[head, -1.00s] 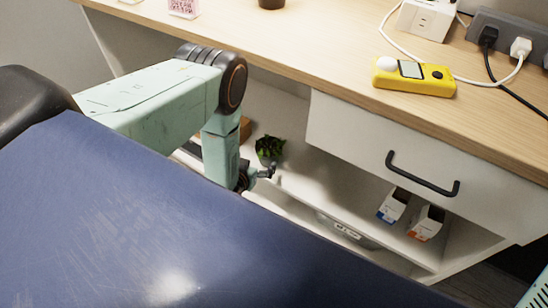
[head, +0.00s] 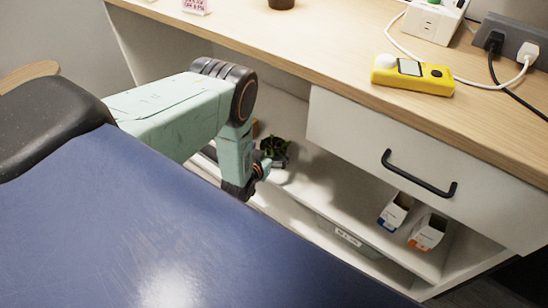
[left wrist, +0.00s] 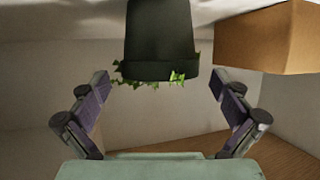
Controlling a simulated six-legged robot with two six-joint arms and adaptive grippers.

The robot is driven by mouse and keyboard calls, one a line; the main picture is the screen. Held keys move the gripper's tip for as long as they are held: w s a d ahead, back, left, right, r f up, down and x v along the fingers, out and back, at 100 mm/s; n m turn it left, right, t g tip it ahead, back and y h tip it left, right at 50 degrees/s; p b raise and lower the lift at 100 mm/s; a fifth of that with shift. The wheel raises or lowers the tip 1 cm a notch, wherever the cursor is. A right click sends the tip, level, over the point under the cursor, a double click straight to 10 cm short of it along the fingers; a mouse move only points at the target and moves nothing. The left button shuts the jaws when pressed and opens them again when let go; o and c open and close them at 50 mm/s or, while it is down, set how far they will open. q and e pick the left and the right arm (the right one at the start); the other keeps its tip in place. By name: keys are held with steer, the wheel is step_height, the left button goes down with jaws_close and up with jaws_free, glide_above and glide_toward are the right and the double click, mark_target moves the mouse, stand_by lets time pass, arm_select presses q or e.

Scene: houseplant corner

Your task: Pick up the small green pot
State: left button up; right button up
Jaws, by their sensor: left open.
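The small green pot (head: 279,161) stands on the open shelf under the desk, with leafy green growth on top. My left gripper (head: 262,170) is beside it, on the near side, and partly overlaps it in the head view. In the left wrist view the dark green pot (left wrist: 160,35) appears upside down at the top centre, with leaves along its rim. The left gripper's fingers (left wrist: 160,80) are spread apart, one on each side below the pot, with nothing between them. I cannot tell whether a finger touches the pot. My right gripper is not in view.
A brown box (left wrist: 275,38) stands close to the pot. The desk top (head: 300,38) overhangs the shelf, and a drawer (head: 350,135) is to the right. Two small cartons (head: 395,210) (head: 428,232) sit on the shelf further right. A yellow meter (head: 412,77) lies on the desk.

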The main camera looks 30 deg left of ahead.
mark_target(276, 145)
arm_select(q)
steer(key=shift+b+x, duration=0.9)
steer(key=shift+x, duration=0.85)
steer(key=c, duration=1.2)
